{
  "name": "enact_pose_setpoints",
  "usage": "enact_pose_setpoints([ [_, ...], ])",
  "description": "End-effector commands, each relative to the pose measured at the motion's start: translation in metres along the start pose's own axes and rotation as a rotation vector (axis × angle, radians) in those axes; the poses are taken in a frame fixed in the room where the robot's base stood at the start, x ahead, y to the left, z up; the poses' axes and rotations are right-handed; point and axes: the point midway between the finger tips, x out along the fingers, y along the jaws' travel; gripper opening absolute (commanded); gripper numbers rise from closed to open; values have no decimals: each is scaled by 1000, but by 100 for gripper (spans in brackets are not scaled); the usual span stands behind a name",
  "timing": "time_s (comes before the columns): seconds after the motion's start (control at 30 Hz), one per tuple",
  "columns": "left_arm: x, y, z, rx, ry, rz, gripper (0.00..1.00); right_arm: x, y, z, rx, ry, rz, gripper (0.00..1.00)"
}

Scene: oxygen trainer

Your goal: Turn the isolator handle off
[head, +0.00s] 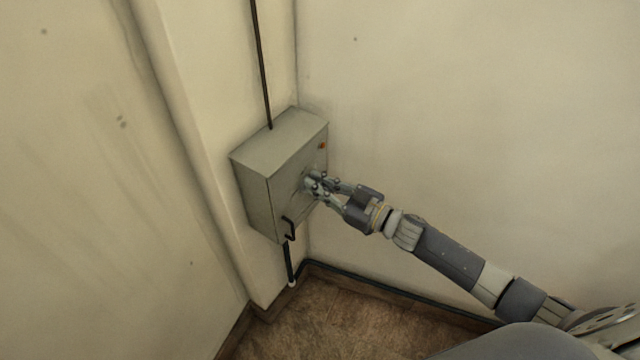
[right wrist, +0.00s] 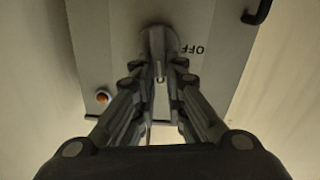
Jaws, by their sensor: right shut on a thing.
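The grey isolator box (head: 262,200) is mounted on the wall in the corner. In the right wrist view, its front face (right wrist: 100,35) carries the grey isolator handle (right wrist: 158,42), with the word OFF (right wrist: 193,50) beside it, upside down in this view. My right gripper (head: 313,184) is at the front of the box and hides most of the handle in the head view. In the right wrist view, the fingers (right wrist: 158,72) are closed in on both sides of the handle. My left gripper is out of view.
A black door pull (head: 289,228) sits low on the box front; it also shows in the right wrist view (right wrist: 257,13). An orange lamp (head: 321,146) is near the box's upper right. A dark conduit (head: 260,65) runs up the wall, and the floor (head: 340,325) is clear.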

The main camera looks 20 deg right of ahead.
Motion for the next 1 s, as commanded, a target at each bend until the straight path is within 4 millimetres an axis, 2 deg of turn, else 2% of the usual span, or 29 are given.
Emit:
enact_pose_setpoints([
  [0.47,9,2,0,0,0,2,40,0,-11,4,-437,-1,0,0],
  [1.0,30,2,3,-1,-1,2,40,0,-21,13,-951,-1,0,0],
])
